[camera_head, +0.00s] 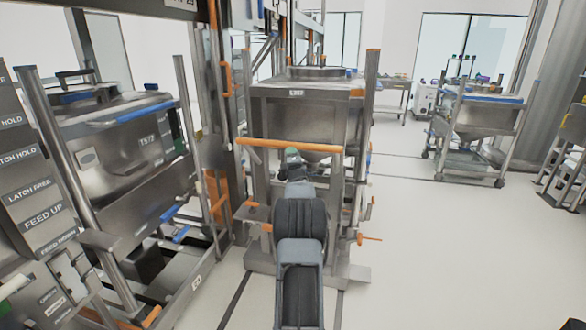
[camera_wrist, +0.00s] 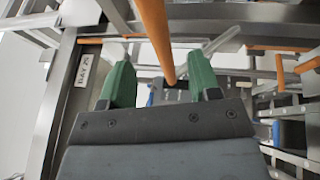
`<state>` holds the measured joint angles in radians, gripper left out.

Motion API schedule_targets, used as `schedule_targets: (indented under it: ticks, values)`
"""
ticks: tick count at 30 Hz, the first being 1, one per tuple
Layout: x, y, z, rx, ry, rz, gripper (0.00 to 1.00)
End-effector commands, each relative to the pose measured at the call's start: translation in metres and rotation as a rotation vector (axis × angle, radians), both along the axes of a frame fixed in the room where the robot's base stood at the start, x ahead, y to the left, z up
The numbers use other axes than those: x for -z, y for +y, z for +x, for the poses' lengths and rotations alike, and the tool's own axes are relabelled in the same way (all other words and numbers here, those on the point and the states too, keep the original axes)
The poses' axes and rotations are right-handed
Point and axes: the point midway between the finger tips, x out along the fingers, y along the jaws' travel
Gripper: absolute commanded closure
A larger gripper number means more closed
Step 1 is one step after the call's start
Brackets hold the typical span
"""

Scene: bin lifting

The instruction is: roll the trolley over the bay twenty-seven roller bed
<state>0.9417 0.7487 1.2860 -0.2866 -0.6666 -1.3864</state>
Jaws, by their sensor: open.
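A steel trolley (camera_head: 262,262) with an orange push bar (camera_head: 300,145) stands in front of my arm, carrying a tapered steel bin (camera_head: 310,116). My gripper (camera_head: 292,153) is at the middle of the push bar in the head view. In the wrist view my gripper's green fingers (camera_wrist: 160,74) are apart, and an orange bar (camera_wrist: 156,38) runs down between them. I cannot tell whether they touch it. A bay sign (camera_wrist: 83,69) is on a steel post in the wrist view; its number is too small to read surely. I cannot make out which roller bed is bay twenty-seven's.
A steel frame at left holds another bin (camera_head: 135,145) marked TS73 or similar. A control panel (camera_head: 30,180) with labels stands at far left. Another bin on a wheeled stand (camera_head: 482,120) is at right. The pale floor (camera_head: 430,240) at right is clear.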

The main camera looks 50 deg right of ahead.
Motion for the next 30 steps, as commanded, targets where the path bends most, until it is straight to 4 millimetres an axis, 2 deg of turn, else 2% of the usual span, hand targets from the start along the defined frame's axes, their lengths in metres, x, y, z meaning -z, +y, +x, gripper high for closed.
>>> schedule_targets:
  ticks: [10, 24, 28, 30]
  values:
    - [0.007, 0.023, -0.024, 0.0, 0.001, 0.002, 0.43]
    - [0.008, 0.027, -0.028, 0.0, 0.0, 0.001, 0.43]
    - [0.006, 0.036, -0.022, -0.012, -0.002, 0.032, 0.56]
    - [0.003, 0.056, -0.01, -0.037, -0.005, 0.104, 0.62]
